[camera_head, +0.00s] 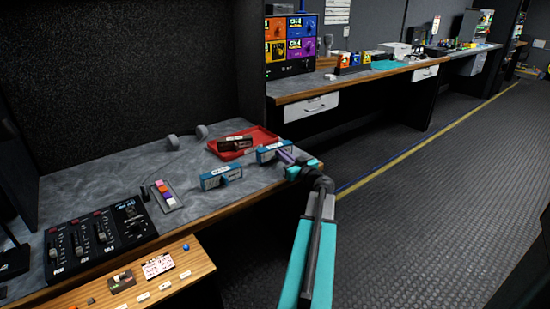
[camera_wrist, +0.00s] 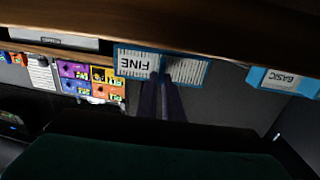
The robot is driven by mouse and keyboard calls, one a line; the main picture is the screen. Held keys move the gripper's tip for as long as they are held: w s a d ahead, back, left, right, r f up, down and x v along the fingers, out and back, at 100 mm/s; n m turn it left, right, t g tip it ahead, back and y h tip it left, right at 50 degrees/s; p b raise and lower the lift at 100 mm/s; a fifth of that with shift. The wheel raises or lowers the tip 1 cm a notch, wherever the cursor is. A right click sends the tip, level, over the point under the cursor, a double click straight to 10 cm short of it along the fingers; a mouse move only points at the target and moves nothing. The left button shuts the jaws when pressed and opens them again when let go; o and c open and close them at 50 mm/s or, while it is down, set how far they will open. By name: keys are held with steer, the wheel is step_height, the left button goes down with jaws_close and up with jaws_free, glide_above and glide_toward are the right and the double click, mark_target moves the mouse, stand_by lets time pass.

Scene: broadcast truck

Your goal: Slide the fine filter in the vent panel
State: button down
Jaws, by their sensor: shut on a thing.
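The fine filter (camera_head: 268,153) is a blue-framed block with a white label, near the right front edge of the grey worktop. In the wrist view its label reads FINE, upside down, on the pleated face of the filter (camera_wrist: 135,62). My gripper (camera_head: 284,155) is shut on it; the purple fingers (camera_wrist: 163,84) meet its middle in the wrist view. A similar blue filter (camera_head: 221,178) stands on the worktop to the left; the wrist view shows its BASIC label (camera_wrist: 283,79). I cannot make out the vent panel in either view.
A red tray (camera_head: 264,136) with a dark labelled block (camera_head: 235,144) lies behind the filters. A strip of coloured buttons (camera_head: 165,195) and a fader console (camera_head: 98,238) are to the left. The floor at right is clear.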

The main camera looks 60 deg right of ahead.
steer(key=shift+r, duration=1)
steer(key=shift+r, duration=0.1)
